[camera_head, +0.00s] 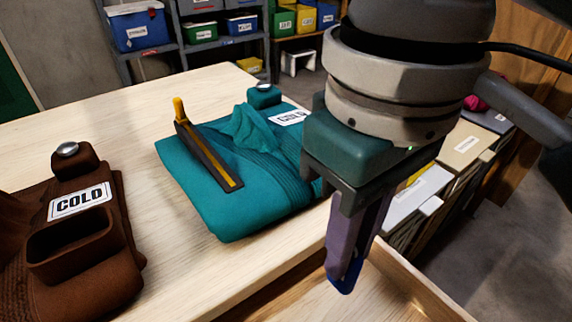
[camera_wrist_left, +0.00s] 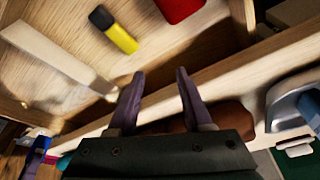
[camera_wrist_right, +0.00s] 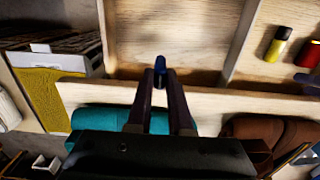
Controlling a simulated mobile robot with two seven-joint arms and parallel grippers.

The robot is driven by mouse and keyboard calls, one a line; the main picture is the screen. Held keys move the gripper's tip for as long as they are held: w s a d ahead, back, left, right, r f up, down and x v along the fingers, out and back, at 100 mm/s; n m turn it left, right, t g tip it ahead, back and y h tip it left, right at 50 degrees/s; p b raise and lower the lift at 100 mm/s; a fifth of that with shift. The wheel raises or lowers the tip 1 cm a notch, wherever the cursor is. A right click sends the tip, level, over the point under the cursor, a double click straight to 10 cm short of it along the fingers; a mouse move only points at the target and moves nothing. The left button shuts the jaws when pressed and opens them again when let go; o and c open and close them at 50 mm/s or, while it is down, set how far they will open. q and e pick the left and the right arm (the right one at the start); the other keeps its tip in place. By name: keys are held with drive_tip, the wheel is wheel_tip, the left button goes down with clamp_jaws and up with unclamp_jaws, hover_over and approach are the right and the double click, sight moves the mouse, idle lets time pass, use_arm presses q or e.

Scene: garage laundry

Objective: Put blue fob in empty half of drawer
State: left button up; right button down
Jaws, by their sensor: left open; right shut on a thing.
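The blue fob (camera_head: 343,284) is pinched between the fingertips of my right gripper (camera_head: 352,245); only its lower end shows. In the right wrist view the blue fob (camera_wrist_right: 160,66) sticks out past the shut fingers, above the wooden drawer (camera_wrist_right: 225,101). The drawer half under it looks bare; a divider (camera_wrist_right: 243,42) separates it from the half with a yellow-and-black item (camera_wrist_right: 278,44) and a red item (camera_wrist_right: 308,56). My left gripper (camera_wrist_left: 158,80) is open and empty over the drawer; the yellow-and-black item (camera_wrist_left: 115,30) lies beyond its fingers.
A folded teal garment (camera_head: 225,200) with a dark-and-yellow clip-like piece lies on the wooden tabletop (camera_head: 215,280). A brown garment (camera_head: 100,270) with a COLD label lies at left. Boxes with papers (camera_head: 455,165) stand right of the table. Shelves with bins (camera_head: 138,28) are behind.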

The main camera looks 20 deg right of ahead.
use_arm(q)
drive_tip(key=shift+f+b, duration=0.6)
drive_tip(key=shift+f, duration=0.35)
use_arm(e)
wheel_tip(320, 180, down, 5)
drive_tip(key=shift+f, duration=0.1)
use_arm(q)
drive_tip(key=shift+a+f+b, duration=0.15)
drive_tip(key=shift+f+b, duration=0.55)
use_arm(e)
wheel_tip(320, 180, down, 4)
drive_tip(key=shift+r, duration=0.15)
drive_tip(key=shift+f, duration=0.25)
drive_tip(key=shift+r, duration=0.1)
use_arm(q)
drive_tip(key=shift+r, duration=0.1)
use_arm(e)
drive_tip(key=c, duration=0.8)
unclamp_jaws()
